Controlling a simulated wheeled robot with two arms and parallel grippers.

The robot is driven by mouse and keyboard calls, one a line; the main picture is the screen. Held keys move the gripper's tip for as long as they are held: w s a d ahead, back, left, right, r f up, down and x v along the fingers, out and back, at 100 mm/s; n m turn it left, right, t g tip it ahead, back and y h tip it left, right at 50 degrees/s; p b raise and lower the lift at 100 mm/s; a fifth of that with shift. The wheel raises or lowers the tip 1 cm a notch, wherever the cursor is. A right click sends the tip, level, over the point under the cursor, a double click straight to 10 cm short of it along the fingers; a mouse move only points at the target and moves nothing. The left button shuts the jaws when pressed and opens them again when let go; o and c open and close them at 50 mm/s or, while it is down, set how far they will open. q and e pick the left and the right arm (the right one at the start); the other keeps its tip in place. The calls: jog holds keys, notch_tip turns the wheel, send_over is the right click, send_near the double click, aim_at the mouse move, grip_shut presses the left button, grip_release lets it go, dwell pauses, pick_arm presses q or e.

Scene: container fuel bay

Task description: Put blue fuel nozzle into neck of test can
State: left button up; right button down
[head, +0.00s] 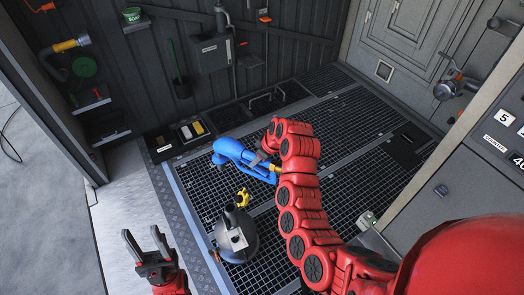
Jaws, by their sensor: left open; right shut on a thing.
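The blue fuel nozzle (233,152) is held off the floor in my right gripper (264,164). The gripper is shut on it, and the arm hides part of it. The nozzle points to the left, with yellow showing near the gripper. The dark test can (238,247) stands upright on the grating below the nozzle. Its dark neck (231,211) rises at the top, apart from the nozzle. A yellow part (243,198) shows behind the neck; I cannot tell whether it is attached. My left gripper (145,243) is open and empty, left of the can.
A tray (176,140) with small items lies at the back left of the grating. Shelves and tools hang on the dark back wall. A grey control cabinet (480,160) stands at the right. The grating (340,120) behind my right arm is mostly clear.

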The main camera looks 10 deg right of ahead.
aim_at(270, 180)
jog(key=s+d+f+n, duration=0.1)
jog(key=f, duration=0.2)
jog(key=s+d+f+n+g, duration=0.1)
jog(key=f, duration=0.2)
jog(key=s+d+f+n+p, duration=0.1)
jog(key=f+n, duration=0.1)
jog(key=f, duration=0.1)
jog(key=shift+s+d+f+g+y, duration=0.2)
jog(key=shift+s+f+g+y, duration=0.1)
jog(key=shift+f, duration=0.05)
jog(key=shift+s+d+f, duration=0.15)
jog(key=shift+d+f, duration=0.05)
jog(key=shift+f, duration=0.15)
jog(key=shift+f+b, duration=1.5)
jog(key=shift+f, duration=1.15)
jog(key=shift+f+b, duration=0.2)
jog(key=shift+b, duration=0.35)
jog(key=shift+f, duration=0.15)
